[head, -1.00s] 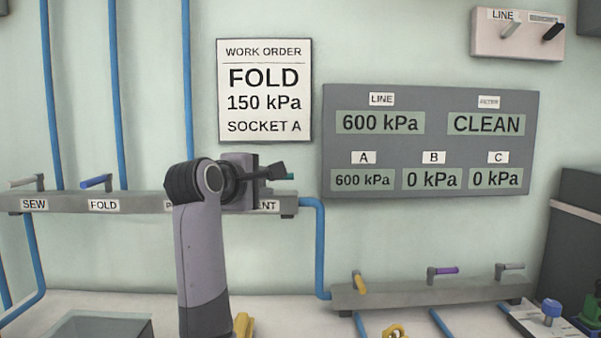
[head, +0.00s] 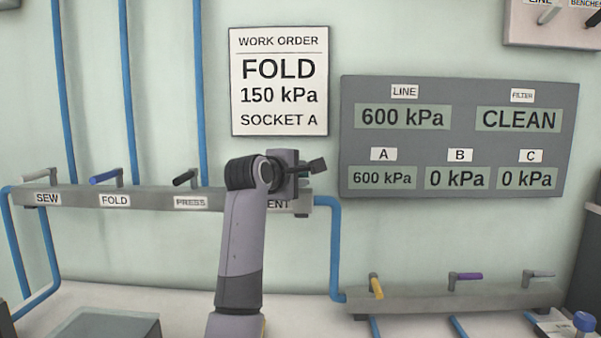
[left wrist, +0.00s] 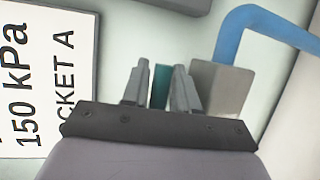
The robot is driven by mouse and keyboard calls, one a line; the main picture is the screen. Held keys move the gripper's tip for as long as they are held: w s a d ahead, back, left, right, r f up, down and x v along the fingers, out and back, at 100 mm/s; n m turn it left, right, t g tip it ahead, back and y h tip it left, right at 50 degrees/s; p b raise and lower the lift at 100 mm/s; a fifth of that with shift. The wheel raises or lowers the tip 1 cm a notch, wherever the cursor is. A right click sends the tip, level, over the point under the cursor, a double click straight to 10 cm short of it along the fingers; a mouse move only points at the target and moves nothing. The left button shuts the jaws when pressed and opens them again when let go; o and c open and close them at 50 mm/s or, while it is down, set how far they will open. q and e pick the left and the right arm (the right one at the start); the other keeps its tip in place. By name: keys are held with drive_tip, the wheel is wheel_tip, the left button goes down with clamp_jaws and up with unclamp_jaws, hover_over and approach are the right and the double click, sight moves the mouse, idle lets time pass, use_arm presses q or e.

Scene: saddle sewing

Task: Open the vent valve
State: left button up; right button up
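The vent valve is at the right end of the left wall rail, above a label (head: 277,204) of which only "ENT" shows. My left gripper (head: 318,165) is in front of it and hides most of it in the head view. In the left wrist view a teal handle (left wrist: 160,86) shows between the two fingers of my left gripper (left wrist: 160,80). The fingers are apart with the handle in the narrow gap. I cannot tell whether they press on it. My right gripper is not in view.
The rail (head: 150,198) also carries SEW, FOLD and PRESS levers. A grey display (head: 460,150) reads line 600 kPa, A 600 kPa, B and C 0 kPa, filter CLEAN. A lower rail (head: 420,301) has yellow, purple and grey levers. A work order sign (head: 279,125) hangs above.

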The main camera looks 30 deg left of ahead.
use_arm(q)
drive_tip(key=shift+w, duration=0.25)
clamp_jaws()
